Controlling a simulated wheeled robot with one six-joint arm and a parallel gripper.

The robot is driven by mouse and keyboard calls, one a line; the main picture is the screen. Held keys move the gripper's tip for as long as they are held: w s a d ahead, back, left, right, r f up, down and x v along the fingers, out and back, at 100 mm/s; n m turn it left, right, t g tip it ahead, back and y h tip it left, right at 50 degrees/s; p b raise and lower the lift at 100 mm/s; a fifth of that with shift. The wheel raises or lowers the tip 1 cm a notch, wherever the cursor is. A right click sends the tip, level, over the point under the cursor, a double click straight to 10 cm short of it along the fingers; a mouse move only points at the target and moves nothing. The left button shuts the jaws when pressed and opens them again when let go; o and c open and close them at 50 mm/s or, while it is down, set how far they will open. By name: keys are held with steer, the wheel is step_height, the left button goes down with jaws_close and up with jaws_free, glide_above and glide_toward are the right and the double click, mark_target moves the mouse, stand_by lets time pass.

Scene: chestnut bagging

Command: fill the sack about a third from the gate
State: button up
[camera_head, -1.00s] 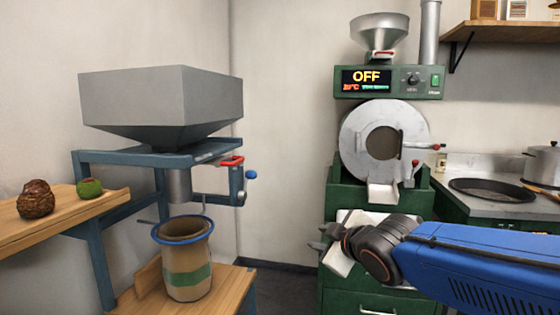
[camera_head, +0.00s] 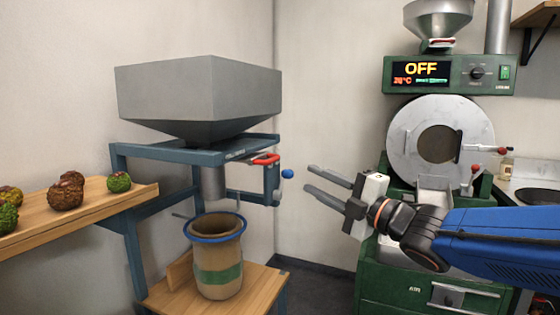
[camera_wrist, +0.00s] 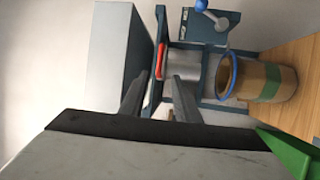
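The sack (camera_head: 218,258) is tan with a green band and a blue rim. It stands upright on a low wooden platform, under the spout (camera_head: 213,183) of the grey hopper (camera_head: 195,95). It also shows in the wrist view (camera_wrist: 270,82). The gate has a red handle (camera_head: 264,159) and a blue knob (camera_head: 287,174) at the hopper frame's right side; the red handle (camera_wrist: 160,62) shows in the wrist view too. My gripper (camera_head: 312,180) is open and empty, its fingers pointing left toward the blue knob and apart from it. The sack's inside is too dark to read its contents.
A wooden shelf (camera_head: 95,208) at left holds several brown and green round things. A green roaster (camera_head: 440,90) reading OFF stands at right behind my arm. The wooden platform (camera_head: 262,287) is under the sack. Free air lies between gripper and hopper frame.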

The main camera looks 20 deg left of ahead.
mark_target(275, 160)
steer(key=x, duration=1.5)
steer(key=shift+w+a+r, duration=0.1)
steer(key=shift+w+a, duration=0.05)
steer(key=shift+a, duration=0.05)
jaws_close()
steer(key=shift+d+r, duration=0.1)
